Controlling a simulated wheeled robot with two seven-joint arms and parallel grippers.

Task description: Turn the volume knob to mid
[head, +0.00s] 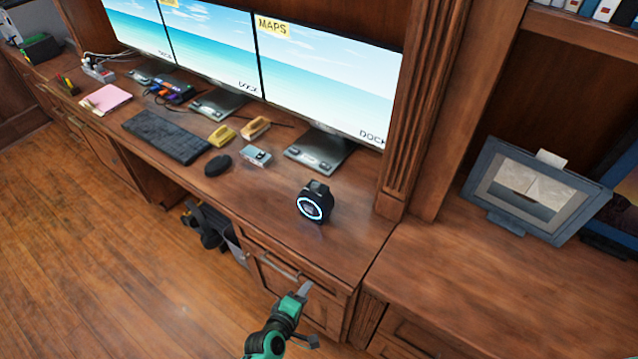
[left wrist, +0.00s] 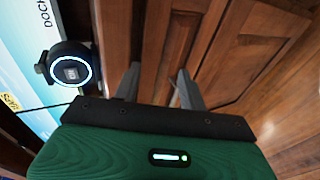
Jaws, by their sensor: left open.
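A black round device with a glowing blue-white ring on its face, which looks like the volume knob (head: 315,202), stands on the desk near its right front. It also shows in the left wrist view (left wrist: 70,72) at the left, beside the gripper. My left gripper (head: 303,291) is below and in front of the desk edge, by the drawer front, apart from the knob. In the left wrist view its two fingers (left wrist: 157,85) are spread with nothing between them. My right gripper is not in view. The knob's setting is too small to read.
Three monitors (head: 325,75) stand at the back of the desk (head: 265,210). A keyboard (head: 166,136), mouse (head: 218,165) and small grey box (head: 257,155) lie left of the knob. A framed screen (head: 535,190) stands on the right-hand counter. The desk around the knob is clear.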

